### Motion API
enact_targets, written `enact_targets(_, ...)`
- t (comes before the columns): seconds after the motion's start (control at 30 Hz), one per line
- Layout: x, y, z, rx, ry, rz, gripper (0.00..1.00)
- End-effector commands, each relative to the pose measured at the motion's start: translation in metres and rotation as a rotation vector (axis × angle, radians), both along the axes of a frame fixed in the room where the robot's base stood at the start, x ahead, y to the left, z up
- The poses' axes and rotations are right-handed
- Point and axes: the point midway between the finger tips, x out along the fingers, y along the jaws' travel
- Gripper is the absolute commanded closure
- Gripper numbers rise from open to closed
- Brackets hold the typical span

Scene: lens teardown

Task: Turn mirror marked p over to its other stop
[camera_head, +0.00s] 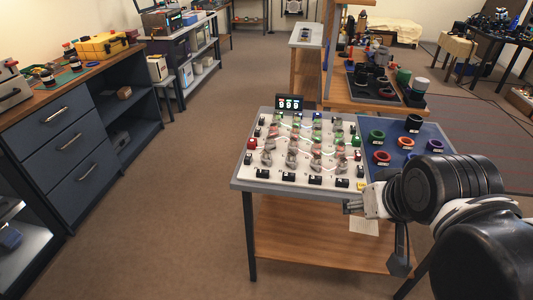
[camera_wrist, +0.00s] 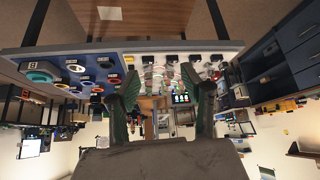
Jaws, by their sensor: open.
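A white board (camera_head: 249,174) with rows of small mirrors (camera_head: 291,160) on mounts lies on the left part of the table. The letters on it are too small to read, so I cannot tell which mirror is marked p or how it is turned. My gripper (camera_head: 352,207) is at the table's front edge, right of the mirrors and apart from them. In the wrist view my gripper (camera_wrist: 158,85) has its two fingers spread with nothing between them. The board appears upside down beyond the fingers there, partly hidden.
A small display (camera_head: 289,103) stands at the board's back edge. A blue mat (camera_head: 396,131) on the right holds several coloured rings, including a green ring (camera_head: 377,135), and a black cylinder (camera_head: 413,122). Black labelled blocks line the board's front. Floor left of the table is clear.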

Motion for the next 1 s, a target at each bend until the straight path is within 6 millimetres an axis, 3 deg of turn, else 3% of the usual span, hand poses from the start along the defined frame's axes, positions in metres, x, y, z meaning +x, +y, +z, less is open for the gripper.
enact_targets(0.17, 0.026, 0.008, 0.024, -0.063, 0.042, 0.116, 0.58)
enact_targets(0.5, 0.102, 0.037, 0.064, -0.235, 0.158, 0.469, 0.58)
enact_targets(0.77, 0.164, 0.065, 0.077, -0.346, 0.235, 0.750, 0.58)
enact_targets(1.0, 0.221, 0.097, 0.076, -0.433, 0.297, 1.021, 0.58)
